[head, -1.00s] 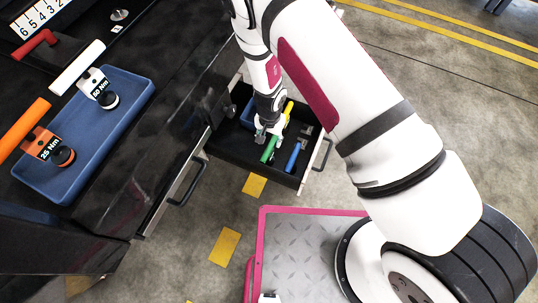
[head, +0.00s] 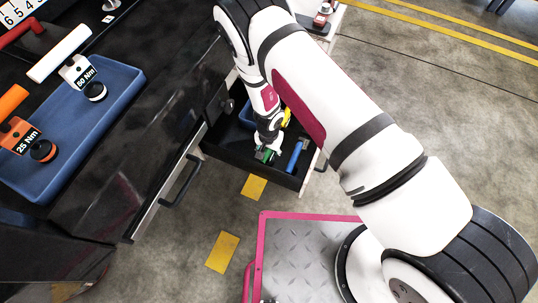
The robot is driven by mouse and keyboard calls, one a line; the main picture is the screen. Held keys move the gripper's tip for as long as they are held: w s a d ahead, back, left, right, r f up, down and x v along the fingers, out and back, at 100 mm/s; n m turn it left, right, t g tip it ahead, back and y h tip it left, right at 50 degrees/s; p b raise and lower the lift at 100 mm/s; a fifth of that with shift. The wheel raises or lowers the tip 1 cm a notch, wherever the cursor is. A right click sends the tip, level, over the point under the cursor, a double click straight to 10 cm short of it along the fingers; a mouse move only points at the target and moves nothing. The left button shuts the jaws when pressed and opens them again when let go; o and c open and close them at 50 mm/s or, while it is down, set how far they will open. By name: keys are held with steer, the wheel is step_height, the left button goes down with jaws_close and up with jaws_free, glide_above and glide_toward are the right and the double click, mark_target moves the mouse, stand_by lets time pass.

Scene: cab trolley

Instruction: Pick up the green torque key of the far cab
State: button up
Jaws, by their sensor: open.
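The green torque key (head: 267,156) lies in the open black drawer (head: 222,150), mostly hidden behind my gripper. My gripper (head: 265,150) is low in the drawer, right at the green key, with its jaws open. I cannot tell whether the fingers touch the key or stand on both sides of it. A blue key (head: 298,155) lies to the right in the same drawer. A yellow key (head: 287,117) shows partly behind my wrist.
A blue tray (head: 112,135) on the black cabinet top holds a 50 Nm wrench (head: 78,72) and a 25 Nm wrench (head: 20,137). Another closed drawer's handle (head: 181,183) sticks out at the left. A blue bin (head: 246,115) is at the drawer's back.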

jaws_close()
